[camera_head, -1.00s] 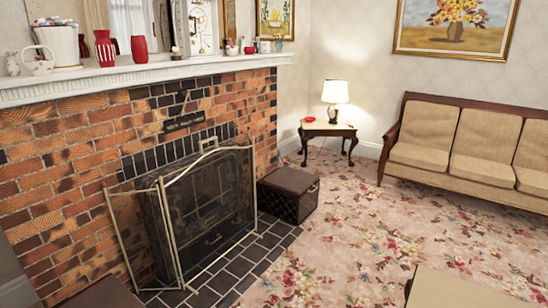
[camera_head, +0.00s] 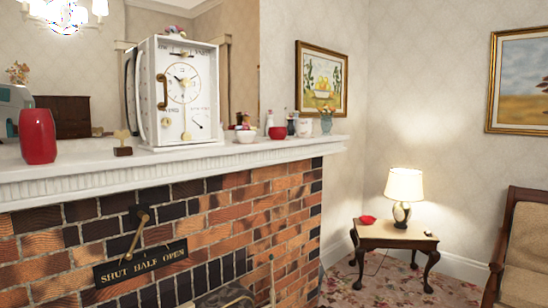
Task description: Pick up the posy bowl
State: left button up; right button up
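A small white bowl (camera_head: 245,136) with colourful bits above its rim stands on the white mantel shelf (camera_head: 205,161), right of the white clock. It looks like the posy bowl, but it is too small here to be sure. A small red pot (camera_head: 277,133) stands close to its right. Neither of my grippers is in view.
The white clock (camera_head: 180,90), a red vase (camera_head: 37,137) and a small wooden ornament (camera_head: 122,145) stand left of the bowl. A small vase (camera_head: 326,122) stands near the shelf's right end. A side table (camera_head: 395,236) with a lit lamp (camera_head: 403,190) stands beyond.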

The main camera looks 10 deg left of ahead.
aim_at(243, 135)
jog(key=i, duration=0.8)
jog(key=z, duration=1.4)
jog(key=i, duration=0.3)
jog(key=u, duration=2.05)
